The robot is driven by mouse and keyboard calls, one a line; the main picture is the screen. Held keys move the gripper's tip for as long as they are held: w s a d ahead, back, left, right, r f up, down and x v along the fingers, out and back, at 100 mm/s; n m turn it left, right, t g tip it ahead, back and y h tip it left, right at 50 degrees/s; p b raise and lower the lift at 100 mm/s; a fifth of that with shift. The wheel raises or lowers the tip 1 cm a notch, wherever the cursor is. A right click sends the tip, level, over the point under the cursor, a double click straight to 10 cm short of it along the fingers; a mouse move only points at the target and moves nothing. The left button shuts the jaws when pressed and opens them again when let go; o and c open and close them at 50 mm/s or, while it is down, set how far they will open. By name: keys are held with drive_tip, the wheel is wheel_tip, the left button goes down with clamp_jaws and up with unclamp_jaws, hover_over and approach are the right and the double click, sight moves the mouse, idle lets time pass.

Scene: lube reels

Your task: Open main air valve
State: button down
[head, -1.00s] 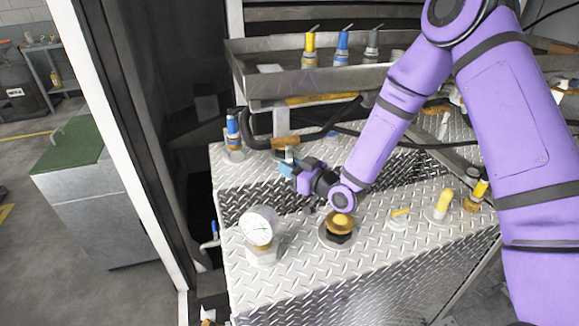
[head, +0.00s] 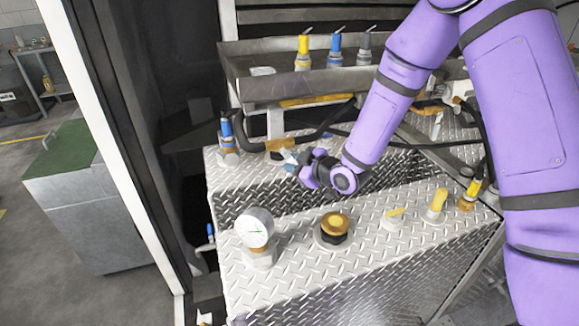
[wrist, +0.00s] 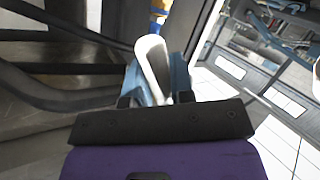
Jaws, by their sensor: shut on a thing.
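A brass-coloured valve fitting (head: 279,146) sits at the back of the tread-plate top, joined to a dark hose. My gripper (head: 290,162) is just in front of it, low over the plate. In the wrist view my blue gripper fingers (wrist: 158,88) are shut on a pale, rounded handle (wrist: 152,62) that stands up between them. Small size and my own wrist hide most of the handle in the head view, so its angle and its join to the fitting cannot be told there.
A pressure gauge (head: 255,228) and a brass-topped cap (head: 334,226) stand in front of my wrist. A blue-topped fitting (head: 227,135) is at the left. A metal tray (head: 270,90) with several coloured nozzles is behind. Yellow-handled fittings (head: 438,204) stand to the right.

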drive_tip(key=shift+w+d+r+n+h, duration=0.2)
drive_tip(key=shift+d+r+n+h, duration=0.3)
drive_tip(key=shift+n+h, duration=0.45)
drive_tip(key=shift+w+d+r+n+h, duration=0.1)
drive_tip(key=shift+d+r+n+h, duration=0.35)
drive_tip(key=shift+r+n+h, duration=0.45)
drive_tip(key=shift+w+d+r+n+t+h, duration=0.1)
drive_tip(key=shift+r+n+h, duration=0.2)
drive_tip(key=shift+n+h, duration=0.3)
drive_tip(key=shift+d+r+n+t+h, duration=0.15)
drive_tip(key=shift+r+n+h, duration=0.2)
drive_tip(key=shift+h, duration=0.35)
drive_tip(key=shift+w+d+r+n+t+h, duration=0.1)
drive_tip(key=shift+r+n+h, duration=0.15)
drive_tip(key=shift+n+h, duration=0.35)
drive_tip(key=shift+r, duration=0.1)
drive_tip(key=c, duration=1)
unclamp_jaws()
drive_tip(key=shift+s, duration=0.15)
